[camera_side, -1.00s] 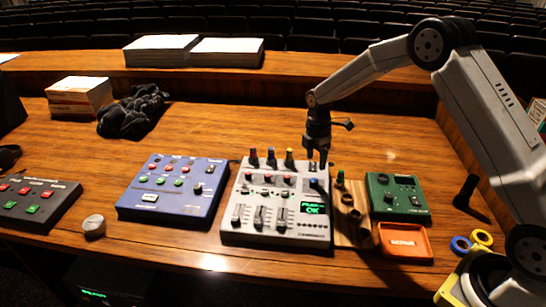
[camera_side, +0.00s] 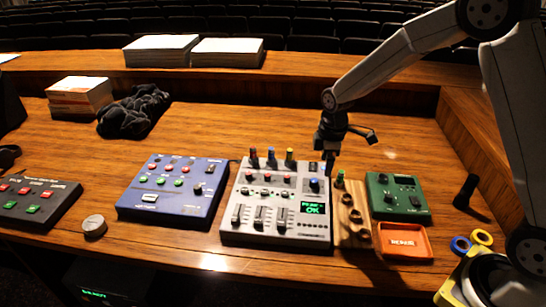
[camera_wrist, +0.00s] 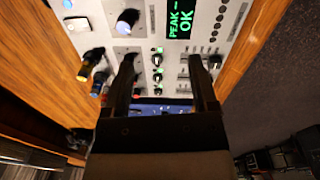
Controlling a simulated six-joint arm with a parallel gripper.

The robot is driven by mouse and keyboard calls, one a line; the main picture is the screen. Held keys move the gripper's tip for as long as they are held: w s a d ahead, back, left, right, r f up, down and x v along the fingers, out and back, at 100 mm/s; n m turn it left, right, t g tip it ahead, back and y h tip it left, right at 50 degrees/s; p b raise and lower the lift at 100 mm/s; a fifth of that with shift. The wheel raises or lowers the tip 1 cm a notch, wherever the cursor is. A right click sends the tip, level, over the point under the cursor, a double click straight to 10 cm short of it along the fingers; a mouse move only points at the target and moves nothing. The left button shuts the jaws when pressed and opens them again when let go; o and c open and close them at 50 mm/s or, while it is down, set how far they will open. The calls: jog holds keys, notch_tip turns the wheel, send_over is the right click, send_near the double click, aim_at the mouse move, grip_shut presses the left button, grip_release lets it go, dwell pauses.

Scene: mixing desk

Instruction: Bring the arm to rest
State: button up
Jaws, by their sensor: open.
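My gripper (camera_side: 329,165) hangs above the desk, by the right edge of the grey mixer (camera_side: 253,222), with its fingers pointing down. In the wrist view my gripper (camera_wrist: 163,80) has its two dark fingers apart and nothing between them. The mixer (camera_wrist: 205,14) fills much of that view, with its lit green screen (camera_wrist: 181,18) reading "PEAK OK". The mixer has blue, red and yellow-topped knobs along its back edge and three faders at its front.
A wooden block with holes (camera_side: 350,228) stands right of the mixer. Beyond it are a green box (camera_side: 398,213) and an orange tray (camera_side: 404,242). A blue panel (camera_side: 172,205) lies left of the mixer. Yellow and blue rings (camera_side: 481,237) lie near my base. The rear middle desk is clear.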

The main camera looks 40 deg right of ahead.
jog(key=s+a+r+m+t, duration=0.1)
jog(key=s+a+m, duration=0.1)
jog(key=s+m, duration=0.3)
jog(key=s+a+r+m+t, duration=0.1)
jog(key=s+m, duration=0.4)
jog(key=s, duration=0.6)
jog(key=shift+s+a+r, duration=0.2)
jog(key=shift+s+a, duration=0.1)
jog(key=shift+a, duration=0.2)
